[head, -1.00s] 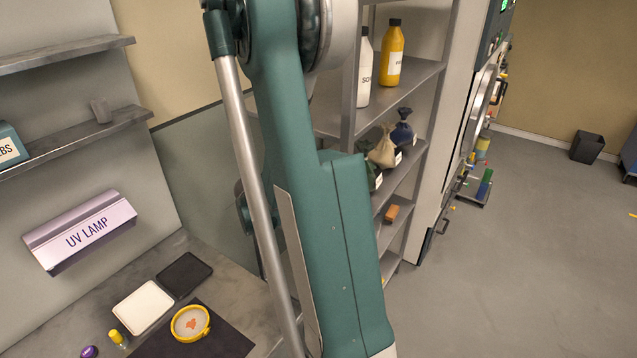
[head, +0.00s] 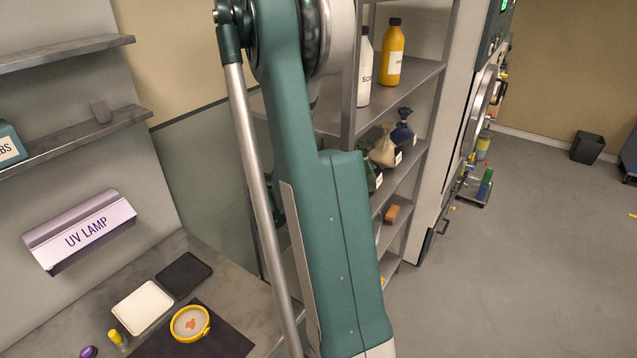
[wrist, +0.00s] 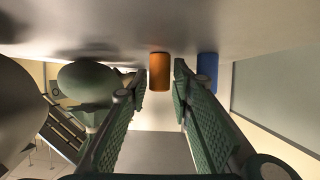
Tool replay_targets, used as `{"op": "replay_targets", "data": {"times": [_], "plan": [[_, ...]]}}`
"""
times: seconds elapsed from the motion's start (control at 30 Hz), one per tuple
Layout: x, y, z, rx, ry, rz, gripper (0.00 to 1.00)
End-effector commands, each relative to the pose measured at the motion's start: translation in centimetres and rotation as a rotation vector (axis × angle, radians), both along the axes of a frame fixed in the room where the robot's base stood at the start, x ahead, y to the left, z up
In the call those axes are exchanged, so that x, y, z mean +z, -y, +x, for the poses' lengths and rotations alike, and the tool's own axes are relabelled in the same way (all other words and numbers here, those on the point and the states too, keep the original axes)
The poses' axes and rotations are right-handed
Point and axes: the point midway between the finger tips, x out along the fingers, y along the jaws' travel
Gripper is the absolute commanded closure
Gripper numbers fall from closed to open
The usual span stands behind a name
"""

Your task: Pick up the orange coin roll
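The orange coin roll (wrist: 159,72) is a short orange cylinder in the wrist view, with its upper end against a broad pale surface (wrist: 215,25). My gripper (wrist: 160,72) is open, with its two green ridged fingers apart. The roll shows in the gap between the fingertips, with a little space on each side. I cannot tell whether the tips reach past it. A blue roll (wrist: 207,73) stands just right of the right fingertip. In the head view the gripper and both rolls cannot be made out.
A bench (head: 225,265) at the lower left holds a white tray (head: 142,306), a dark tray (head: 184,274) and a yellow-rimmed dish (head: 190,323). A shelf rack (head: 430,72) with bottles and small sacks stands behind my arm. The floor at the right is mostly clear.

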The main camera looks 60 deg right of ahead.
Motion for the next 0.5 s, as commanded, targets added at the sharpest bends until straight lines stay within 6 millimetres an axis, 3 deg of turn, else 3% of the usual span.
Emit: {"op": "replay_targets", "data": {"times": [0.47,0.5], "plan": [[0.02,-0.03,-0.04,0.0,0.0,0.0,0.77],[0.02,-0.03,-0.04,0.0,0.0,0.0,0.8]]}}
